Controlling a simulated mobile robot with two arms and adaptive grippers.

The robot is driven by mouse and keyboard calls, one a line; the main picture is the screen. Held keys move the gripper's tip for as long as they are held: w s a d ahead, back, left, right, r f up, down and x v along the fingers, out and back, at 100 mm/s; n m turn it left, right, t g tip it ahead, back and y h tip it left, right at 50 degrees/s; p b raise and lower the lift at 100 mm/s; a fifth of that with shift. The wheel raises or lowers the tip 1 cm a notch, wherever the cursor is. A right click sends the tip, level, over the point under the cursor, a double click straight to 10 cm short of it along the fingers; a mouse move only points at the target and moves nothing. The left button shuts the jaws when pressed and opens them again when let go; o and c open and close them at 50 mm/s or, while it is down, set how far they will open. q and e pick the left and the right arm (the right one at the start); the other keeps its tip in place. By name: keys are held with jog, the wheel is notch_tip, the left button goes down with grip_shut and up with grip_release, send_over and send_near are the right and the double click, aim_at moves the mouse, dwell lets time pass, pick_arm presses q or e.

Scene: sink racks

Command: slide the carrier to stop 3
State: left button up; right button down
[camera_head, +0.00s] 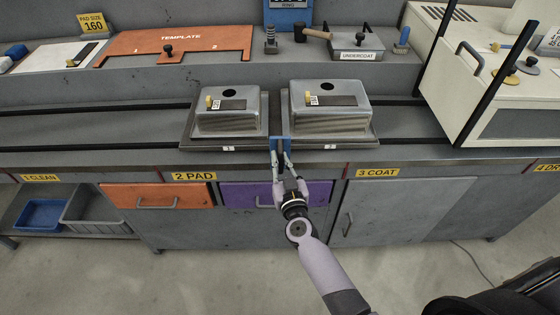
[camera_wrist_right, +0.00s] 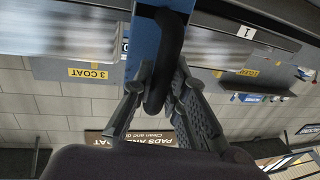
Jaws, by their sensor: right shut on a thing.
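The carrier (camera_head: 274,140) is a dark flat tray on rails, bearing two upturned grey metal sinks, the left sink (camera_head: 230,112) and the right sink (camera_head: 328,107). It stands behind the 2 PAD label (camera_head: 193,176), its right part reaching toward the 3 COAT label (camera_head: 377,172). My right gripper (camera_head: 281,160) is shut on the carrier's handle at the blue bracket (camera_head: 280,146) at the front middle. The wrist view shows the fingers (camera_wrist_right: 160,95) around the dark handle bar (camera_wrist_right: 168,55). My left gripper is not in view.
Rails (camera_head: 90,152) run left and right of the carrier along the bench. A cream machine (camera_head: 490,95) with black posts stands at the right. An orange template (camera_head: 172,44), a mallet (camera_head: 313,33) and an undercoat tray (camera_head: 357,46) lie on the back shelf.

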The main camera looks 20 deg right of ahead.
jog(key=s+d, duration=0.3)
jog(key=d, duration=0.7)
jog(key=s+d, duration=0.3)
jog(key=d, duration=0.8)
jog(key=c, duration=1.6)
grip_release()
jog(key=shift+o, duration=0.2)
jog(key=s+a, duration=0.1)
jog(key=s, duration=1.1)
